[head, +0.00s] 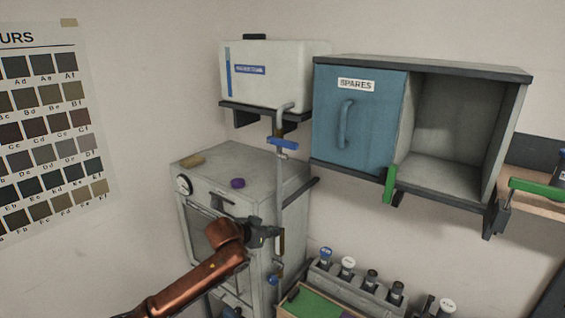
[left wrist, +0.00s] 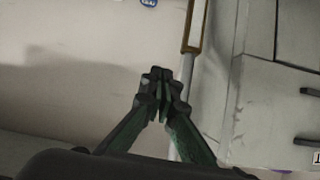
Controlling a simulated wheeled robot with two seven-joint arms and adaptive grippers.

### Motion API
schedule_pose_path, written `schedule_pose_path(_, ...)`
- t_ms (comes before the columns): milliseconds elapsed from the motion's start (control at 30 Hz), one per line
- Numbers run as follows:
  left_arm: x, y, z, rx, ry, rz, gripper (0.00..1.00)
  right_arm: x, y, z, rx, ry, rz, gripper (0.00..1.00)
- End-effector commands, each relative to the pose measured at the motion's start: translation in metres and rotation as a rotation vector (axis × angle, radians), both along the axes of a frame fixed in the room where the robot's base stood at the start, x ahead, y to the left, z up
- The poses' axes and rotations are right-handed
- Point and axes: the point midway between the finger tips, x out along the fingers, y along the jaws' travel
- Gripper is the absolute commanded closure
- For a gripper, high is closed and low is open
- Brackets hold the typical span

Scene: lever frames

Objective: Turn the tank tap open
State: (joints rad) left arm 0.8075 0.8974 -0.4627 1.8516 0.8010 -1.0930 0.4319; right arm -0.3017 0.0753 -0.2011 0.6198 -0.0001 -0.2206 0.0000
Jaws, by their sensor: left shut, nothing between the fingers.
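The white tank (head: 285,88) sits on a dark wall shelf at the upper middle. A pipe comes down from it, and a tap with a blue handle (head: 283,143) sits on this pipe just below the shelf. The blue handle lies roughly crosswise to the pipe. My left gripper (head: 274,232) is shut and empty, well below the blue handle, close to the lower pipe in the picture. In the left wrist view its closed fingertips (left wrist: 160,84) are beside a pale pipe (left wrist: 187,68) with a brass-coloured frame above; contact cannot be told. My right gripper is not in view.
A grey oven-like cabinet (head: 240,168) with a gauge and a purple knob stands behind my left arm. A second blue handle (head: 273,277) is lower on the pipe. The SPARES cabinet (head: 368,130) is right of the tank. Capped bottles stand in a rack (head: 345,283) below.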

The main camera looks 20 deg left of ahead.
Motion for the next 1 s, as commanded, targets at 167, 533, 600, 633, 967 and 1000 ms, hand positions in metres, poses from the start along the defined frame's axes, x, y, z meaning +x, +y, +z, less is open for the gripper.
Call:
schedule_pose_path(167, -0.001, 0.001, 0.179, -0.033, -0.125, 0.004, 1.00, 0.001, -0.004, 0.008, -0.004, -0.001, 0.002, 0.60)
schedule_pose_path(533, -0.058, 0.012, 0.384, -0.142, -0.258, 0.027, 1.00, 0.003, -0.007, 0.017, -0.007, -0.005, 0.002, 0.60)
schedule_pose_path(600, -0.063, 0.012, 0.394, -0.149, -0.265, 0.028, 1.00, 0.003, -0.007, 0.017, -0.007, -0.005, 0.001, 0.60)
schedule_pose_path(633, -0.064, 0.013, 0.396, -0.151, -0.266, 0.029, 1.00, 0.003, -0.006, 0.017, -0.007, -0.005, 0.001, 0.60)
schedule_pose_path(967, -0.064, 0.012, 0.398, -0.154, -0.269, 0.029, 1.00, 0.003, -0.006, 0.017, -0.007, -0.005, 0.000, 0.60)
schedule_pose_path(1000, -0.063, 0.012, 0.398, -0.154, -0.268, 0.028, 1.00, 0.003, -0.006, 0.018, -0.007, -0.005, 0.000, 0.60)
